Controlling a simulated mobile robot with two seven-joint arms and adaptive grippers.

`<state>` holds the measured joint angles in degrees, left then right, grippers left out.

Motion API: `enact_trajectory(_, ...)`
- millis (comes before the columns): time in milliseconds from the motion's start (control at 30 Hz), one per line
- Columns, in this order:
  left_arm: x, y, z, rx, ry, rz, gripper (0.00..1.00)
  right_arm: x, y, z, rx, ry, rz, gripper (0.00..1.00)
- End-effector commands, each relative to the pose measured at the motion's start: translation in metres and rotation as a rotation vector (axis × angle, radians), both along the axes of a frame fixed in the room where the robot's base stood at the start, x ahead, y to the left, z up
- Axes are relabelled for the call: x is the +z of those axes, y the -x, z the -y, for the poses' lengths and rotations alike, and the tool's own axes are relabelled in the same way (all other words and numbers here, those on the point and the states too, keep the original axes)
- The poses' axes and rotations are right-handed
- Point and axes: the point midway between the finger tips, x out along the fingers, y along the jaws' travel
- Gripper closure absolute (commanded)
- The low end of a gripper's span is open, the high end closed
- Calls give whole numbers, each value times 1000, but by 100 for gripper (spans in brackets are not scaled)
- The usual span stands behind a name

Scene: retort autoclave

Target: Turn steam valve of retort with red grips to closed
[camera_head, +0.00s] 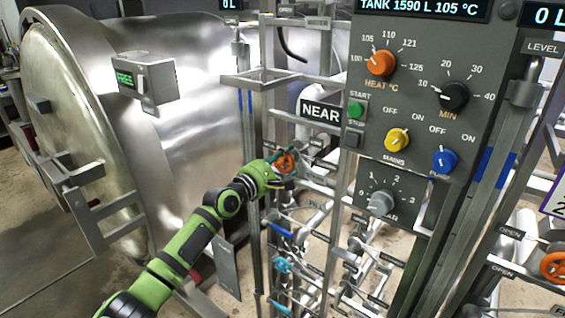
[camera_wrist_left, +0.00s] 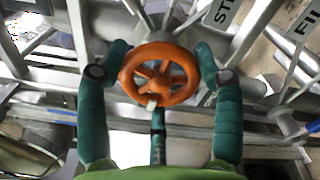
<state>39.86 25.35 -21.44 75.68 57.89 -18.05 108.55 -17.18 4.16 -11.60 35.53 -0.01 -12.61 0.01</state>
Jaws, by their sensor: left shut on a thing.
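An orange hand wheel (camera_head: 287,163) sits on the pipework between the big steel retort (camera_head: 190,80) and the control panel (camera_head: 425,110). My left gripper (camera_head: 282,165) is at this wheel, with the green arm reaching in from the lower left. In the left wrist view the wheel (camera_wrist_left: 160,75) lies between the two dark teal fingers, one on each side of its rim. My left gripper is shut on it. A sign beginning "ST" (camera_wrist_left: 225,12) stands beside it, partly cut off. My right gripper is not in view.
Below the wheel are a blue lever (camera_head: 282,231) and a cyan wheel (camera_head: 284,265) among dense pipes. Another orange wheel (camera_head: 553,266) is at the far right by "OPEN" signs. A steel frame post (camera_head: 256,215) stands close to my left gripper.

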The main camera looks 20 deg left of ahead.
Motion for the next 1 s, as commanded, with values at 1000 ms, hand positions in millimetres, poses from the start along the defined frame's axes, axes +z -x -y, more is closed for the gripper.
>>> enact_trajectory(1000,-8,0,-4,5,-223,64,66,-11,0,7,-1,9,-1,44)
